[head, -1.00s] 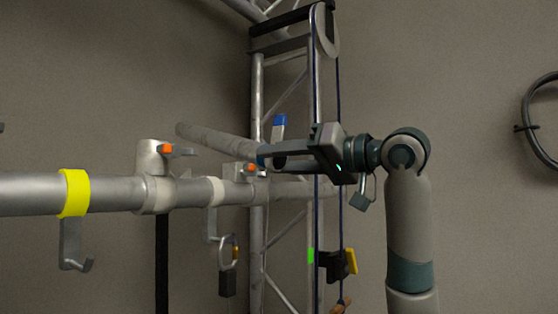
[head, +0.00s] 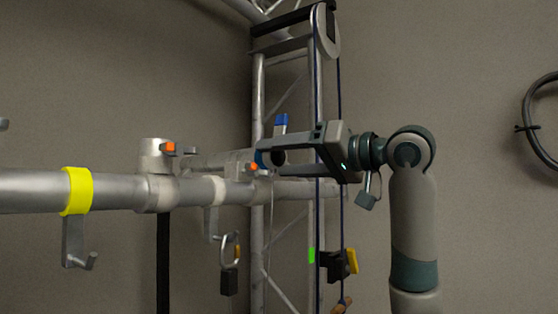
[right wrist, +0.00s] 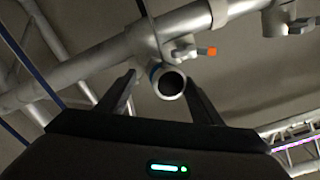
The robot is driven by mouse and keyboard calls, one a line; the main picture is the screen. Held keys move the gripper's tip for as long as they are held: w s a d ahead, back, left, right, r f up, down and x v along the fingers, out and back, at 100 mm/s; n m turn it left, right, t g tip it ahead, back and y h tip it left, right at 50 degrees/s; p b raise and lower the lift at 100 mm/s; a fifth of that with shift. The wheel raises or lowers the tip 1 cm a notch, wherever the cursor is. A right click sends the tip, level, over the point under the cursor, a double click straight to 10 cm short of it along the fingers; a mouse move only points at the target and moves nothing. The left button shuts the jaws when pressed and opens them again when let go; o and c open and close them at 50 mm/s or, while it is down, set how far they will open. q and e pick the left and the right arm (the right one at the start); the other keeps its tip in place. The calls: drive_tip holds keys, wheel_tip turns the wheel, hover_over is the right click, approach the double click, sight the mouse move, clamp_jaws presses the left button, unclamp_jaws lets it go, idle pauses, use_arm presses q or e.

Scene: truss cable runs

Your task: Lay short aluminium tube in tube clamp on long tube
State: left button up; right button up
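The long tube (head: 112,192) runs level from the left in the head view, with a tube clamp (head: 246,169) with an orange lever near its right part. The short tube (head: 207,161) lies nearly level just behind and above the long tube, at this clamp. Its blue-banded end shows in the right wrist view (right wrist: 170,84). My right gripper (head: 268,158) has its fingers spread either side of this end, with a gap beside the tube in the wrist view. Whether the tube is fully seated in the clamp is hidden. My left gripper is out of view.
Another clamp (head: 156,158) with an orange lever sits further left on the long tube. A yellow band (head: 76,190) with a hook and another hanging hook are near. An upright truss (head: 257,235) and dark blue rope (head: 340,100) stand behind my right gripper.

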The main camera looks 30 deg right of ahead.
drive_tip(key=b+v, duration=0.5)
drive_tip(key=v, duration=1.2)
drive_tip(key=shift+b, duration=0.35)
drive_tip(key=shift+w, duration=0.1)
